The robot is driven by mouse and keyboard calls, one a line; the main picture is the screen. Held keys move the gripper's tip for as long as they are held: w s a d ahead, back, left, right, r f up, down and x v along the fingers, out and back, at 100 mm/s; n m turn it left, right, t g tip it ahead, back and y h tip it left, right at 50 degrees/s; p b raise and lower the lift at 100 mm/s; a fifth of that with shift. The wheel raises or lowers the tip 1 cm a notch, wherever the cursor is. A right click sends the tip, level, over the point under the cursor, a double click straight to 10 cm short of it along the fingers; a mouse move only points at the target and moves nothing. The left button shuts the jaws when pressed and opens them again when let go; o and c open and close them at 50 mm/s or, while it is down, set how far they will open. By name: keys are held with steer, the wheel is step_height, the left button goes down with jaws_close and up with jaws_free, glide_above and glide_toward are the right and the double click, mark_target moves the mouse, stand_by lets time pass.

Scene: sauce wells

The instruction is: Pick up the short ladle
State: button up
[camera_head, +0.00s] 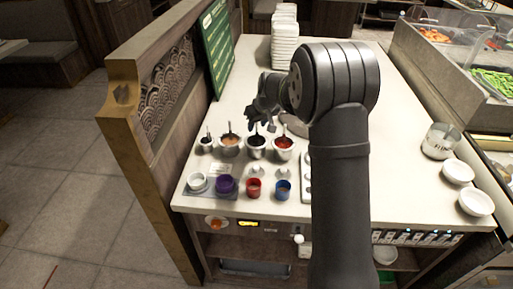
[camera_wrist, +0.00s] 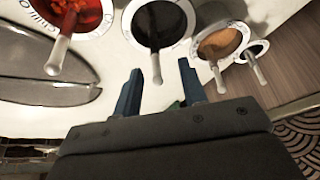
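Four-well row: a red sauce well (camera_head: 284,143), a dark sauce well (camera_head: 256,142), an orange-brown sauce well (camera_head: 230,141) and a smaller well (camera_head: 206,144) stand on the counter. Each has a ladle handle sticking out. In the wrist view these are the red well's ladle (camera_wrist: 62,45), the dark well's ladle (camera_wrist: 156,66), the orange-brown well's ladle (camera_wrist: 218,76) and the small well's ladle (camera_wrist: 256,68). I cannot tell which is shortest. My gripper (camera_wrist: 160,76) is open and empty, its fingers apart, with the dark well's handle appearing between them. It hovers behind the wells (camera_head: 262,116).
White, purple, red and blue cups (camera_head: 283,187) stand in front of the wells. A green menu board (camera_head: 217,45) and wooden partition (camera_head: 150,100) bound the left. Stacked white containers (camera_head: 285,38) stand behind; white bowls (camera_head: 458,171) are right. My arm hides the middle counter.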

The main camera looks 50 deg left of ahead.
mark_target(256, 130)
steer(key=shift+x, duration=1.95)
steer(key=shift+w, duration=0.2)
jaws_close()
steer(key=shift+r, duration=0.15)
step_height(256, 130, up, 10)
steer(key=shift+f, duration=0.1)
